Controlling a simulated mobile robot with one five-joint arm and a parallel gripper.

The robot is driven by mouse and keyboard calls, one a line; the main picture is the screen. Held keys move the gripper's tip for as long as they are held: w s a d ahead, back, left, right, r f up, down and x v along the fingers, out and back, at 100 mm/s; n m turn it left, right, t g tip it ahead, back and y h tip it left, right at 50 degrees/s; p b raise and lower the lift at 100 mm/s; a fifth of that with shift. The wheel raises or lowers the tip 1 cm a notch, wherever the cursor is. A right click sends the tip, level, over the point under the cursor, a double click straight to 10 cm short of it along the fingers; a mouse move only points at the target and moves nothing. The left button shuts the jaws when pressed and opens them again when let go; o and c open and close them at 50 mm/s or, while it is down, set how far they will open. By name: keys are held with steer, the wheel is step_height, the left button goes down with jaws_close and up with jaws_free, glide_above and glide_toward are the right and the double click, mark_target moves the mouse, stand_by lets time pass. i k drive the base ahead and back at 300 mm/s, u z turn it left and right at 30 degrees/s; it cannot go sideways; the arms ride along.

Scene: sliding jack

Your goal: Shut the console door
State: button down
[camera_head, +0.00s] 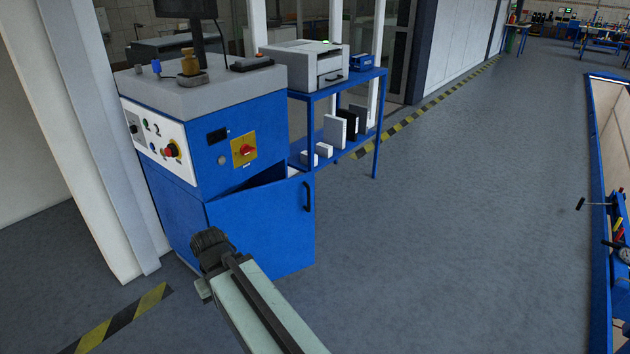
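The blue console (218,172) stands at the left with a grey top and a white control panel. Its blue door (262,228) is on the lower front, with a black handle (307,196) near its right edge. The door stands ajar: its right edge is swung out, and a dark wedge-shaped gap shows above its top edge. My gripper (208,246) is in front of the door's lower left part, away from the handle. I cannot tell whether it touches the door or whether its fingers are open. The arm hides part of the door's lower edge.
A blue shelf table (376,130) with a printer (303,62) stands right behind the console. A white pillar (112,150) is close on the left. The grey floor right of the door is clear up to a blue-framed bench (598,230) at the right edge.

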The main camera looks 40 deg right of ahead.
mark_target(274, 222)
steer(key=z, duration=0.1)
steer(key=i, duration=1.15)
steer(key=u, duration=0.55)
